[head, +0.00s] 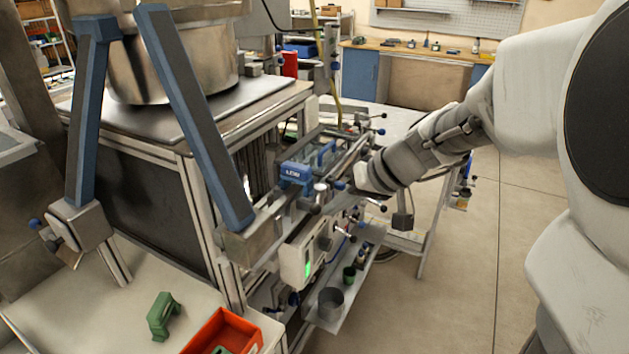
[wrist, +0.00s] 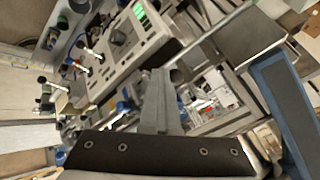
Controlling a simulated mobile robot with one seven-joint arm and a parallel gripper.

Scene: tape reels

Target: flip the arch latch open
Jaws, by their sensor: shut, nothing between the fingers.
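My gripper (wrist: 161,78) shows in the wrist view as grey fingers pressed together, pointing into the machine, with nothing between them. In the head view my arm reaches in from the right, and the gripper end (head: 362,182) is at the machine's front side, close to a blue knob (head: 340,185). The fingertips are hard to make out there. A blue arch-shaped handle (head: 326,153) stands on the machine behind a blue labelled block (head: 296,173). I cannot tell for sure which part is the arch latch, nor whether it is touched.
A control box with a green display (head: 308,262) is below the blue block; it also shows in the wrist view (wrist: 135,38). Several lever knobs stick out nearby. A large blue-grey frame (head: 195,115) stands at left. A red bin (head: 222,335) is in front. The floor at right is clear.

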